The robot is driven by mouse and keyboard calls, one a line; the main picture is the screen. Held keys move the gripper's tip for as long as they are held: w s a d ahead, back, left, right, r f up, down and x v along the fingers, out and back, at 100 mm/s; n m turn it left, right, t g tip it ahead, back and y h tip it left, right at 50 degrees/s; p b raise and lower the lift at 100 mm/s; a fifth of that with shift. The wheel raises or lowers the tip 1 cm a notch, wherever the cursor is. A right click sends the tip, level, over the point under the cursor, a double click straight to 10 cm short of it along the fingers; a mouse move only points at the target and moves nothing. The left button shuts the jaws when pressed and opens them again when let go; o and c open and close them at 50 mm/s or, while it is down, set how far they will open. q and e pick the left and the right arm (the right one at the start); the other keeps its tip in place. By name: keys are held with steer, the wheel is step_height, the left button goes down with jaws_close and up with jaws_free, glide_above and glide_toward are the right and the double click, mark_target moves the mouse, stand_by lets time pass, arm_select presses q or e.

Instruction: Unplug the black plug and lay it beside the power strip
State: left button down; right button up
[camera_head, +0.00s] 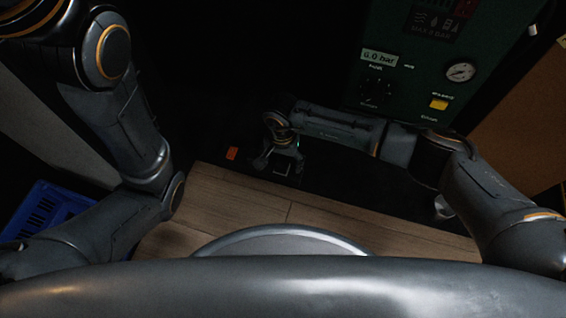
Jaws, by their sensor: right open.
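My right gripper (279,167) is open, fingers pointing down over a dark area just beyond the wooden floor's far edge. A small dark shape with a pale outline (283,169) shows between and behind its fingers. I cannot tell whether it is the black plug or part of the power strip, nor whether the fingers touch it. No plug or strip can be clearly made out in the dark. My left arm (125,125) runs down the left side, and its gripper is not in view.
A small orange-red patch (232,153) lies left of my right gripper. A dark green machine (415,75) with a gauge (461,72) and yellow button (439,103) stands behind my right arm. A blue crate (45,209) is at left. The wooden floor (235,203) in front is clear.

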mark_target(282, 162)
stand_by(0.6)
jaws_close()
stand_by(0.3)
steer(key=shift+r, duration=0.1)
steer(key=shift+r+p, duration=2.15)
steer(key=shift+r, duration=0.8)
